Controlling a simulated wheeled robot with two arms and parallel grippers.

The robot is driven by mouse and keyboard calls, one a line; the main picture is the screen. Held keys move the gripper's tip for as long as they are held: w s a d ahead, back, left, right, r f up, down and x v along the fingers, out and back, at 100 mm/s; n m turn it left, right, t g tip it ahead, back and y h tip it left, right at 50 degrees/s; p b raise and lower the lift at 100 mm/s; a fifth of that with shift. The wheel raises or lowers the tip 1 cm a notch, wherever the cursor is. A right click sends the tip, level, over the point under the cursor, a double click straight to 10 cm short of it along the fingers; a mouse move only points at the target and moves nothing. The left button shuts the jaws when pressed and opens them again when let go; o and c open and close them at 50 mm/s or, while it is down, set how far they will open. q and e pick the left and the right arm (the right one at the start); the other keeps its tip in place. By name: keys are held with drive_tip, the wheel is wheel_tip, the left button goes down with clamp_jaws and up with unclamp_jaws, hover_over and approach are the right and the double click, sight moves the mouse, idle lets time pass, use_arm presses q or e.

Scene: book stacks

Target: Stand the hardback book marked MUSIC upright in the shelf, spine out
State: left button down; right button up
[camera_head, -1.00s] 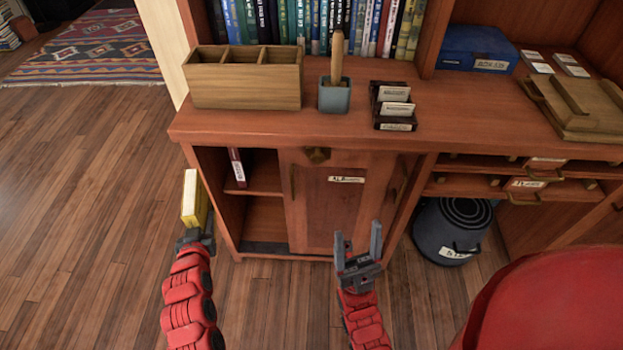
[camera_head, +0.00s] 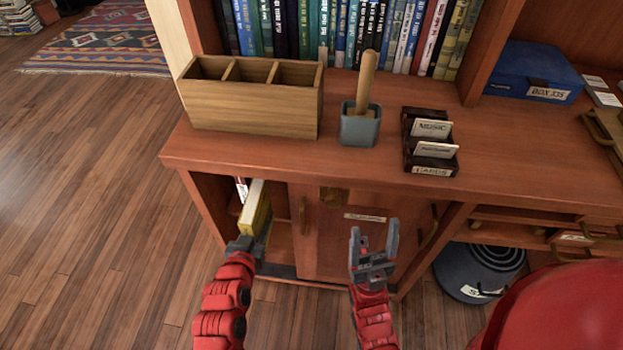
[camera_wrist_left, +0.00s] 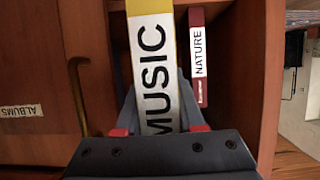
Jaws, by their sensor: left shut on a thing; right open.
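The yellow hardback MUSIC book (camera_head: 257,212) is held upright at the mouth of the open lower shelf compartment (camera_head: 280,240). My left gripper (camera_head: 246,242) is shut on it. In the left wrist view the MUSIC spine (camera_wrist_left: 153,70) faces the camera, with its lower end between my fingers. A dark red NATURE book (camera_wrist_left: 199,58) stands beside it inside the compartment, with a gap between them; in the head view only a sliver (camera_head: 241,188) shows. My right gripper (camera_head: 374,240) is open and empty in front of the cabinet door.
The cabinet door (camera_head: 345,235) beside the compartment is closed; its ALBUMS label shows in the wrist view (camera_wrist_left: 20,112). The countertop above holds a wooden divided box (camera_head: 250,110), a grey pot (camera_head: 360,127) and a card holder (camera_head: 430,150).

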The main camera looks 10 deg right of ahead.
use_arm(q)
drive_tip(key=r+b+x, duration=0.1)
drive_tip(key=x, duration=0.4)
drive_tip(key=r+b+x, duration=0.1)
drive_tip(key=x, duration=0.5)
drive_tip(key=w+r+b+x, duration=0.1)
drive_tip(key=x, duration=0.5)
drive_tip(key=shift+w+d, duration=0.15)
drive_tip(key=shift+w, duration=0.05)
drive_tip(key=shift+r, duration=0.1)
drive_tip(key=c, duration=0.5)
unclamp_jaws()
